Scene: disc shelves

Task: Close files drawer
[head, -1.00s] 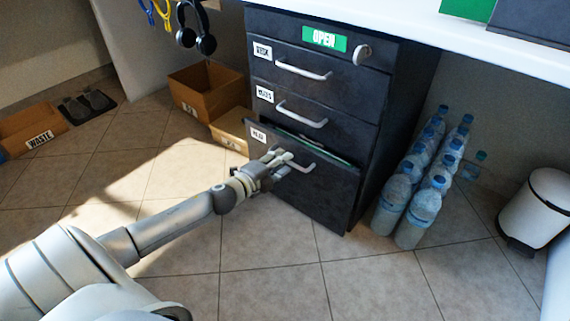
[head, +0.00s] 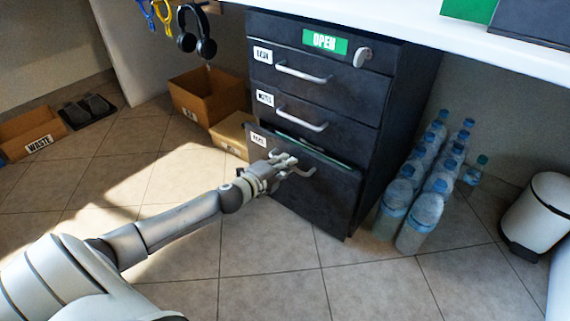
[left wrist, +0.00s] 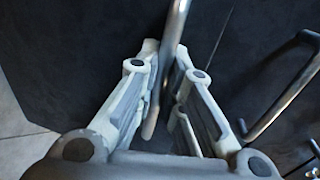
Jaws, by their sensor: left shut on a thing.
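The files drawer (head: 318,190) is the bottom one of a black cabinet with three drawers. It stands slightly open, with papers or folders (head: 315,150) showing along its top edge. My left gripper (head: 288,165) is at the drawer's pale handle (head: 304,173), shut on it. In the left wrist view the gripper's two fingers (left wrist: 165,95) lie on both sides of the handle bar (left wrist: 176,35). My right gripper is not in view.
The two upper drawers (head: 310,72) look shut. Water bottles (head: 422,215) stand to the right, with a white bin (head: 537,215) beyond. Cardboard boxes (head: 205,92) are to the left. The floor in front is clear.

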